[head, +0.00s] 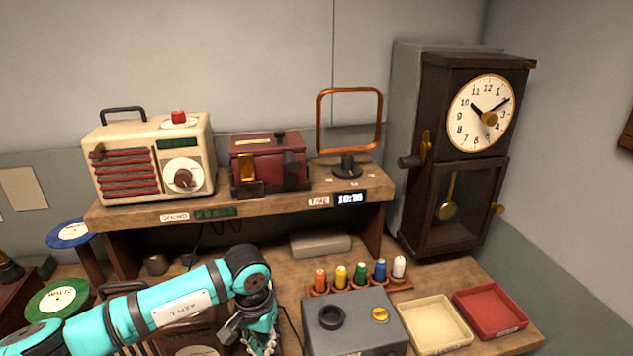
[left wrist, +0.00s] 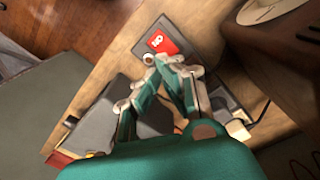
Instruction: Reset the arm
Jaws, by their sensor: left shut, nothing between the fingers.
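My left arm (head: 165,305) is teal and comes in from the lower left in the head view. The fingertips are near a red label (left wrist: 161,42) on a grey item. My right gripper is not in view.
The grey box (head: 355,318) stands close right of the gripper, with several coloured spools (head: 360,274) behind it. Cream (head: 435,325) and red (head: 490,310) trays lie further right. A wooden shelf (head: 270,205) carries a radio (head: 150,158). A tall clock (head: 460,155) stands at right.

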